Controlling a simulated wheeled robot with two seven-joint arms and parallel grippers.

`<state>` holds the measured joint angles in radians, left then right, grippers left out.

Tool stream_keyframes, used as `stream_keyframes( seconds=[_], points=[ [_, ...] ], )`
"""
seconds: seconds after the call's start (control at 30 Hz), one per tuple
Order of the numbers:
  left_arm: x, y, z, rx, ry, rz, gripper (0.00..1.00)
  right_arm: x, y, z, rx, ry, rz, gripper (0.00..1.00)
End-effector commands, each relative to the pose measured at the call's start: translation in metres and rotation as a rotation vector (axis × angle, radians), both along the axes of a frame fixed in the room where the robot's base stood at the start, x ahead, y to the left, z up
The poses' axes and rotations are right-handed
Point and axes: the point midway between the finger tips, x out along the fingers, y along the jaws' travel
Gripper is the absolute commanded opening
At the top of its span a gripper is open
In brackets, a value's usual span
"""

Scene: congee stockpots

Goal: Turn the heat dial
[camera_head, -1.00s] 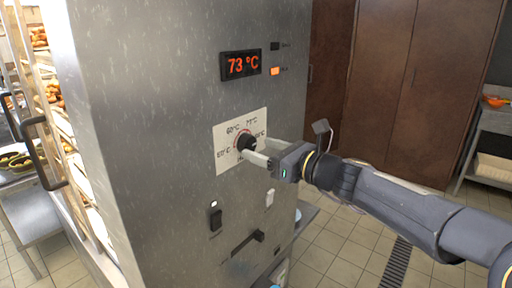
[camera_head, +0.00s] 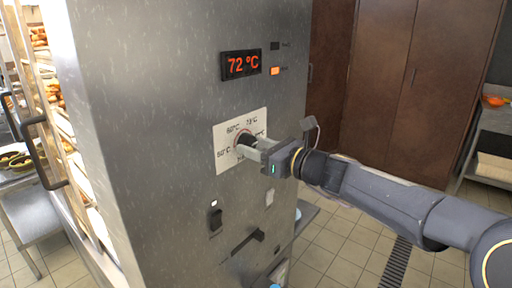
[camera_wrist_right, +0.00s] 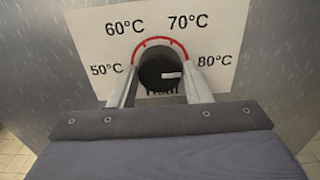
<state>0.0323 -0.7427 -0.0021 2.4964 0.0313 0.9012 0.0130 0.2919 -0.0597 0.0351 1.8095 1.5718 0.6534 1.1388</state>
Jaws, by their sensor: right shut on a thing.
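The heat dial (camera_head: 243,140) is a dark round knob on a white plate (camera_head: 228,158) marked with temperatures, on the front of a grey metal cabinet. My right gripper (camera_head: 252,146) is at the dial, its fingers shut on it from both sides. In the right wrist view the dial (camera_wrist_right: 161,72) sits between the two fingers, with a small white mark toward its right side. A red arc runs over its top, and the labels 50, 60, 70 and 80 °C stand around it. The display (camera_head: 241,64) above reads 72 °C. My left gripper is not in view.
An orange lamp (camera_head: 275,71) glows beside the display. Below the plate are a switch (camera_head: 215,220) and a slot with a dark lever (camera_head: 248,241). A glass door with a dark handle (camera_head: 41,152) is at the left. Tiled floor lies open at the right.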

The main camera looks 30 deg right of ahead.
Motion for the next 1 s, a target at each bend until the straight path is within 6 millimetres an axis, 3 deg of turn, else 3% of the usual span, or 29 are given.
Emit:
stream_keyframes(
  seconds=[0.37, 1.0],
  points=[
    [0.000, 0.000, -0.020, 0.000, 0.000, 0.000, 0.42, 0.000, 0.000, -0.003, -0.132, -0.063, 0.001, 0.21],
    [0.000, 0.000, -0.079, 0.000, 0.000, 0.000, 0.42, 0.000, 0.000, -0.004, -0.660, -0.303, 0.000, 0.21]
  ],
)
